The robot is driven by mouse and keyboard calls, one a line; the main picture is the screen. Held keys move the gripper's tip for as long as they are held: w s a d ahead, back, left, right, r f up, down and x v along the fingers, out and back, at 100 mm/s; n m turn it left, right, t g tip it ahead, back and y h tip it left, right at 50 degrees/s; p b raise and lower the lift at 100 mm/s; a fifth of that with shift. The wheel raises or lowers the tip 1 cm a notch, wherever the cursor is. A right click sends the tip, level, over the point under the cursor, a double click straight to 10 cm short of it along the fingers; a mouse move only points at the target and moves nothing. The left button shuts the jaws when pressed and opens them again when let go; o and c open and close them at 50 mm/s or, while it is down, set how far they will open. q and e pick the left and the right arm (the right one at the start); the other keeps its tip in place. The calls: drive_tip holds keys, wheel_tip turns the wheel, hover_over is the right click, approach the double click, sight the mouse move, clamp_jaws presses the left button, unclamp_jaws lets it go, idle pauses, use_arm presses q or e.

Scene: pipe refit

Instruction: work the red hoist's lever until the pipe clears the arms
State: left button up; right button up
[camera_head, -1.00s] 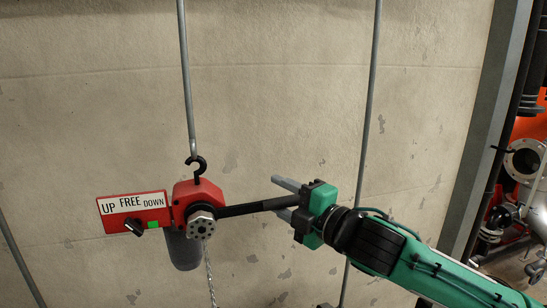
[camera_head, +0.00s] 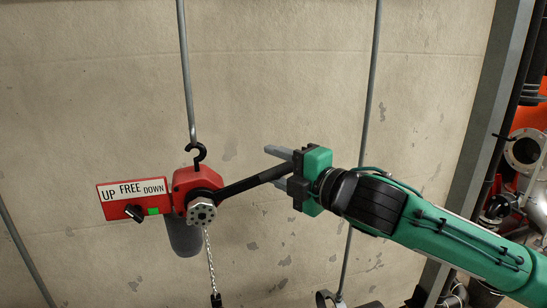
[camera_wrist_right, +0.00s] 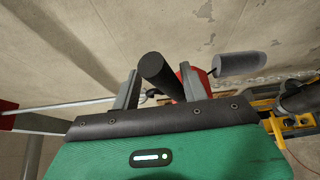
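The red hoist (camera_head: 188,183) hangs from a black hook in the head view. Its sign reads UP, FREE, DOWN, with a black knob and a green square below. The black lever (camera_head: 240,186) slants up to the right from the hub. My right gripper (camera_head: 278,160) is open around the lever's outer end, with a gap to the upper finger. In the wrist view, the lever's round end (camera_wrist_right: 154,68) stands between the two spread fingers, nearer the left one. Contact is unclear. My left gripper is out of view. The pipe and arms cannot be clearly identified.
Thin grey rods (camera_head: 369,110) run down in front of the concrete wall (camera_head: 280,55). A chain (camera_head: 210,262) hangs below the hoist. A grey post (camera_head: 497,130) and flanged pipework (camera_head: 525,152) stand at the right. The wall around the lever is clear.

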drive_tip(key=shift+m+y, duration=0.3)
drive_tip(key=shift+m, duration=0.3)
drive_tip(key=f+b, duration=0.4)
drive_tip(key=shift+d+b, duration=0.3)
drive_tip(key=shift+d, duration=0.1)
drive_tip(key=shift+m+t, duration=0.5)
drive_tip(key=shift+m, duration=0.3)
wheel_tip(320, 180, down, 4)
drive_tip(key=b, duration=0.4)
drive_tip(key=shift+b, duration=0.35)
drive_tip(key=shift+f, duration=0.1)
